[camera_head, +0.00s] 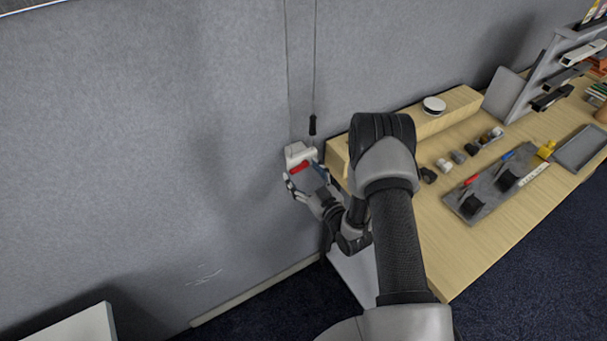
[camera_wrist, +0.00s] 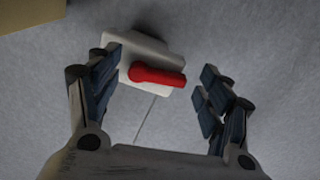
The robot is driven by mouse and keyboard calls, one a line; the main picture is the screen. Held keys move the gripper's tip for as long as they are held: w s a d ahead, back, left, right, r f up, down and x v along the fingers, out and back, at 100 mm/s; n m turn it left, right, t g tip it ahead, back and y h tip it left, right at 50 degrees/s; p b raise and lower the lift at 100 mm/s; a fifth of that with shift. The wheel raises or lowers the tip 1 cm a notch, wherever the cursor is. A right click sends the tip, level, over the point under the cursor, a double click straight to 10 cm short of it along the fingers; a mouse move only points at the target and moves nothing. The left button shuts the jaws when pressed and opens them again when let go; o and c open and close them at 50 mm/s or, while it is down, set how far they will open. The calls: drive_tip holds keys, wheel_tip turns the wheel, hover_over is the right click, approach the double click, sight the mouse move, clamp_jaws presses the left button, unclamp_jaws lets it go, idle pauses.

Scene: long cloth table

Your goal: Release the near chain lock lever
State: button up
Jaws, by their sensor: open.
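A white chain lock housing (camera_head: 297,152) is on the grey wall, left of the table's end. Its red lever (camera_head: 299,167) lies across the front of it. In the wrist view the housing (camera_wrist: 148,58) and the red lever (camera_wrist: 157,76) sit between the fingers of my gripper (camera_wrist: 160,88). My gripper (camera_head: 304,177) is open, with its left finger close to the housing's left end and its right finger to the right of the lever's tip. I cannot tell whether the left finger touches the housing. The fingers partly hide the housing in the head view.
A chain or cord with a black handle (camera_head: 313,125) hangs above the lock. The wooden table (camera_head: 460,245) stands to the right, with a raised wooden block (camera_head: 450,112) near the wall. A grey tray (camera_head: 468,205) holds tools. A white surface (camera_head: 75,326) shows at lower left.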

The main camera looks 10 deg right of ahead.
drive_tip(key=v, duration=1.2)
idle(0.4)
drive_tip(key=w+d+r+n+g+h, duration=0.1)
drive_tip(key=w+r+g+h, duration=0.15)
drive_tip(key=r, duration=0.35)
drive_tip(key=w+d+r+g+h, duration=0.2)
drive_tip(key=w+r+g, duration=0.1)
drive_tip(key=w+r, duration=0.15)
drive_tip(key=s+r+m+g+h+b, duration=0.1)
drive_tip(key=s+r+m+g+h, duration=0.15)
drive_tip(key=s+r, duration=0.7)
drive_tip(key=s+a+r+m+g, duration=0.2)
drive_tip(key=s+a, duration=0.1)
drive_tip(key=s, duration=0.8)
drive_tip(key=s+a+r+m+g+y+b, duration=0.1)
drive_tip(key=s+a+r+m+g, duration=0.1)
drive_tip(key=s, duration=0.9)
drive_tip(key=shift+s+a+r+g, duration=0.3)
drive_tip(key=shift+a+r, duration=0.45)
drive_tip(key=shift+a, duration=0.2)
